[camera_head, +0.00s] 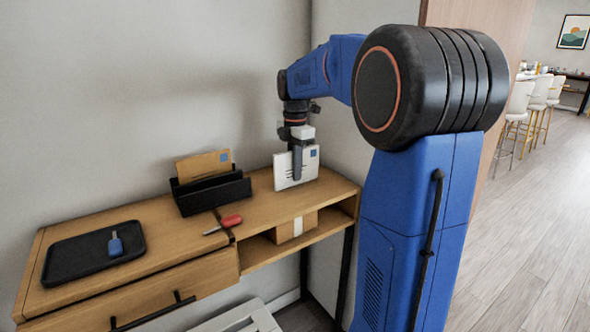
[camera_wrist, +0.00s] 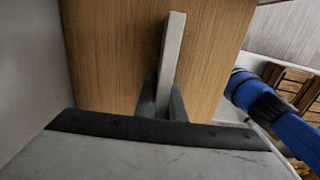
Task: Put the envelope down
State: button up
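A white envelope (camera_head: 285,170) with a blue stamp mark stands upright at the right end of the wooden console table. My gripper (camera_head: 297,163) is shut on it from above, with a finger across its face. In the wrist view the envelope (camera_wrist: 174,52) shows edge-on as a pale strip between the two fingers of my gripper (camera_wrist: 163,100). Its lower edge is at or just above the table top (camera_wrist: 110,50); I cannot tell whether it touches.
A black letter holder (camera_head: 212,194) with a brown envelope (camera_head: 203,165) stands left of my gripper. A red key (camera_head: 230,221) lies in front of it. A black tray (camera_head: 92,255) holds a blue key fob (camera_head: 115,245). A small box (camera_head: 296,228) sits on the shelf below. The wall is close behind.

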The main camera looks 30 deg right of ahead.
jog(key=o, duration=0.4)
jog(key=shift+o, duration=0.2)
jog(key=shift+r, duration=0.1)
notch_tip(320, 180, up, 12)
jog(key=shift+r, duration=0.1)
jog(key=s+a+f+m+t, duration=0.1)
jog(key=s+a+f+m, duration=0.4)
jog(key=s, duration=0.5)
jog(key=s+a+f+m+t, duration=0.2)
jog(key=s+a+f+m, duration=0.3)
jog(key=s+f+m, duration=0.2)
jog(key=s+a+f+m+t, duration=0.1)
jog(key=s+a+f+m, duration=0.4)
jog(key=s+f, duration=0.4)
jog(key=s+m, duration=0.1)
jog(key=s, duration=0.3)
jog(key=shift+f+t, duration=0.3)
jog(key=shift+t, duration=0.1)
jog(key=shift+s, duration=0.1)
